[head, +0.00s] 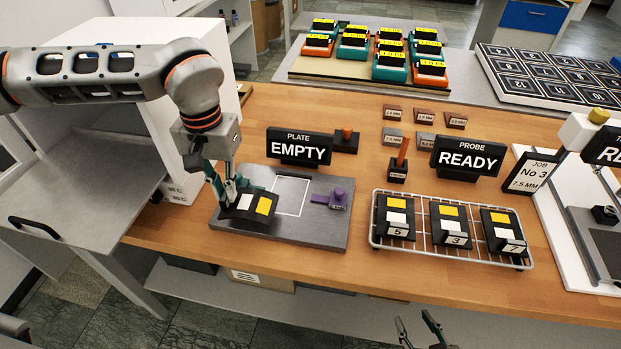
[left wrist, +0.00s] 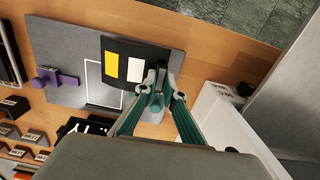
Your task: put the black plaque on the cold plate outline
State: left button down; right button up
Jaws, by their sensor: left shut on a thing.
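The black plaque (head: 247,215), with one white and one yellow patch, is held at its left end by my left gripper (head: 230,194), which is shut on it. It also shows in the left wrist view (left wrist: 136,48), with the gripper (left wrist: 160,93) at its edge. The plaque is over the left part of the grey cold plate (head: 325,237). The white outline (head: 291,211) lies to its right, and the plaque covers part of its edge in the wrist view. I cannot tell whether the plaque touches the plate. My right gripper (head: 424,330) is open and empty at the bottom edge.
A purple clamp-like piece (head: 337,199) sits on the plate right of the outline. An "EMPTY" sign (head: 299,148) stands behind it. A wire rack (head: 421,261) with three black plaques is to the right, before a "READY" sign (head: 467,158). A white cabinet (head: 175,140) stands left.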

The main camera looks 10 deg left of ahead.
aim_at(244, 196)
pick_arm(q)
jog(key=shift+w+d+r+n, duration=0.35)
jog(key=shift+w+d+n, duration=0.1)
jog(key=shift+w, duration=0.2)
jog(key=shift+w+d+r+n, duration=0.35)
jog(key=shift+w+n, duration=0.1)
jog(key=shift+w, duration=0.15)
jog(key=r+n, duration=0.1)
jog(key=d+r+n+b, duration=0.1)
jog(key=r, duration=0.1)
jog(key=shift+s+n, duration=0.15)
jog(key=shift+n, duration=0.25)
jog(key=d+r+n+b, duration=0.2)
jog(key=d+r+n, duration=0.6)
jog(key=r+n, duration=0.5)
notch_tip(244, 196, down, 16)
jog(key=shift+r+b, duration=0.1)
jog(key=shift+b, duration=0.65)
jog(key=shift+f, duration=2.1)
pick_arm(e)
jog(key=shift+s+d+f, duration=0.15)
jog(key=shift+s+f, duration=0.05)
jog(key=shift+f, duration=1.2)
jog(key=shift+s+d+f, duration=0.1)
jog(key=shift+s+f, duration=0.1)
jog(key=shift+f, duration=1.2)
